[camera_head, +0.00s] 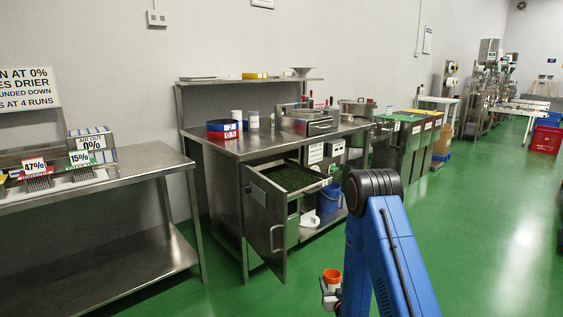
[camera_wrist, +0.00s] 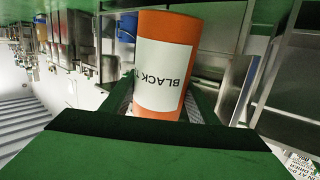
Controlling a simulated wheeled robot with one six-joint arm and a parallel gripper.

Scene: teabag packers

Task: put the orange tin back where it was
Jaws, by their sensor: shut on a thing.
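The orange tin (camera_head: 332,276) shows low in the head view, left of my blue arm. In the wrist view the orange tin (camera_wrist: 165,28) fills the middle, with a white label reading "BLACK T", the rest cut off by the curve. My gripper (camera_wrist: 162,106) is shut on the tin, a finger on each side of it. The wrist picture is upside down, with green floor along its top. The tin is held clear of the steel bench. Its near end is hidden by my gripper.
A steel bench (camera_head: 232,147) stands ahead with its cabinet door (camera_head: 268,222) swung open, jutting toward me. A blue bucket (camera_head: 329,197) sits inside. A lower steel table (camera_head: 110,172) with percent signs stands left. Green floor (camera_head: 450,220) is free at right.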

